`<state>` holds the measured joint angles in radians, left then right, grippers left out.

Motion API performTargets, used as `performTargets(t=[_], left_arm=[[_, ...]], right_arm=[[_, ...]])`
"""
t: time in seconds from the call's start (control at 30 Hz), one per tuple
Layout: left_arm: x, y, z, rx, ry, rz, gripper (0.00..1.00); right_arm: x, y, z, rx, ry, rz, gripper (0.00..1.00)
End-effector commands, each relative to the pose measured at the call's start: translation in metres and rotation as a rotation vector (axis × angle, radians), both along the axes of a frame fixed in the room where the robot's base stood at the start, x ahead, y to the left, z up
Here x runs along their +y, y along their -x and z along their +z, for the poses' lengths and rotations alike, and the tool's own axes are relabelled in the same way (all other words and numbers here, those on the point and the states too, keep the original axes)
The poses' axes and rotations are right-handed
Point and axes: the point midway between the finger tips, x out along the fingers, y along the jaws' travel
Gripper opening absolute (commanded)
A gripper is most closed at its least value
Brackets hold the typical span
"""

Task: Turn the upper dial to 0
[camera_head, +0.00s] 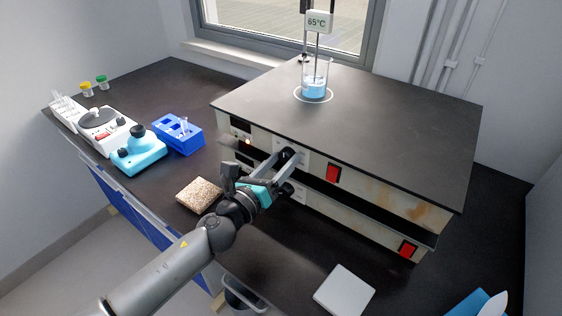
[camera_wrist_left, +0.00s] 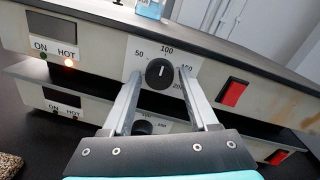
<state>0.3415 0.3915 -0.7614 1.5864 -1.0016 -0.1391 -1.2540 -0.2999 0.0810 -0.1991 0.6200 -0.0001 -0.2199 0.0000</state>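The upper dial (camera_wrist_left: 159,73) is a round black knob with a white mark on the front of the upper hotplate (camera_head: 375,190). Its printed scale shows 50, 100, 150 and 200, and the mark seems to point up near 100. My left gripper (camera_head: 287,158) is at this dial. In the left wrist view its grey fingers (camera_wrist_left: 160,82) are apart, one on each side of the dial; I cannot tell if they touch it. The lower dial (camera_wrist_left: 142,127) is partly hidden behind the gripper. My right gripper is not in view.
A beaker of blue liquid (camera_head: 315,88) stands on the upper plate under a 65°C display (camera_head: 319,22). An orange HOT light (camera_wrist_left: 68,62) glows. Red switches (camera_head: 333,173) sit right of the dials. A brown pad (camera_head: 199,195) and white plate (camera_head: 344,291) lie in front.

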Motion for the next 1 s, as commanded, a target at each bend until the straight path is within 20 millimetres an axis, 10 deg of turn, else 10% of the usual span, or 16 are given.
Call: performTargets(t=[0.5,1.0], left_arm=[[0.0004,0.0002,-0.0002,0.0,0.0,0.0,0.0],[0.0006,0.0002,0.0005,0.051,0.068,0.002,0.0]], right_arm=[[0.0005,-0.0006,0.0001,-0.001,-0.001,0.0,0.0],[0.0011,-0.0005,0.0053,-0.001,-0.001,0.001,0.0]])
